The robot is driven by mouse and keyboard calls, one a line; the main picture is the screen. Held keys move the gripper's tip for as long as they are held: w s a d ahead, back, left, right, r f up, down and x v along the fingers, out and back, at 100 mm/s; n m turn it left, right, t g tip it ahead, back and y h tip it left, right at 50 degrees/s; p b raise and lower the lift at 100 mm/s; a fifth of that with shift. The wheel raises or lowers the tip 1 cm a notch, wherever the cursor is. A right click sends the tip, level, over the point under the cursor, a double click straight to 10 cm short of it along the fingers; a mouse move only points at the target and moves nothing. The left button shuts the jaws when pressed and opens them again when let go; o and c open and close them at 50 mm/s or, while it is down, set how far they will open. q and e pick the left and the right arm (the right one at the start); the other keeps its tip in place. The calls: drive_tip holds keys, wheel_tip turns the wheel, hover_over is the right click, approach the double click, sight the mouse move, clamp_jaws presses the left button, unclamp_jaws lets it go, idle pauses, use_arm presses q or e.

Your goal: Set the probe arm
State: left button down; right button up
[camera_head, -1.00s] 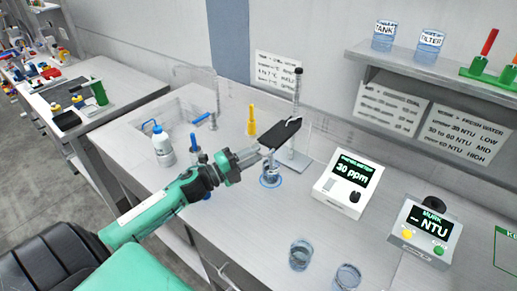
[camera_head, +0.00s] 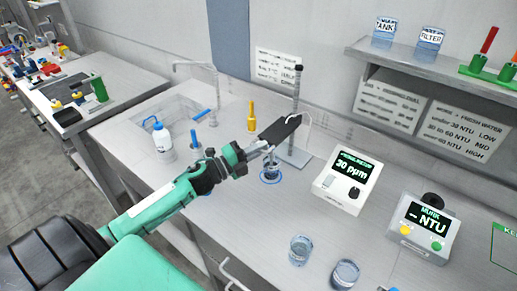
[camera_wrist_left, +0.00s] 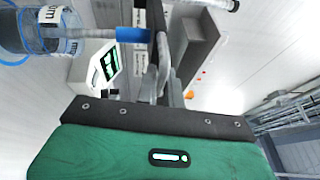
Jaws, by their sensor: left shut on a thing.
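The black probe arm (camera_head: 280,129) is on the upright rod (camera_head: 296,92) of a stand with a flat grey base (camera_head: 291,156). My left gripper (camera_head: 263,150) is shut at the near left end of the probe arm. A thin probe hangs below that end, over or in a small clear beaker (camera_head: 271,173) with a blue ring at its foot. In the left wrist view, the gripper fingers (camera_wrist_left: 158,72) are beside the dark arm block (camera_wrist_left: 197,42). The blue-banded probe (camera_wrist_left: 130,35) points into the beaker (camera_wrist_left: 40,38) there; its tip depth is unclear. My right gripper is not in view.
A white meter (camera_head: 346,178) reading 30 ppm stands to the right, with a grey turbidity meter (camera_head: 425,228) beyond it. Two glasses (camera_head: 300,249) stand at the front edge.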

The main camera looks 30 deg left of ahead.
use_arm(q)
wheel_tip(320, 180, up, 10)
drive_tip(key=p, duration=0.6)
drive_tip(key=shift+p, duration=0.3)
drive_tip(key=shift+a, duration=0.1)
drive_tip(key=c, duration=1.7)
unclamp_jaws()
drive_tip(key=shift+r, duration=0.1)
drive_tip(key=shift+c, duration=0.2)
drive_tip(key=shift+o, duration=1.1)
drive_tip(key=shift+f, duration=0.2)
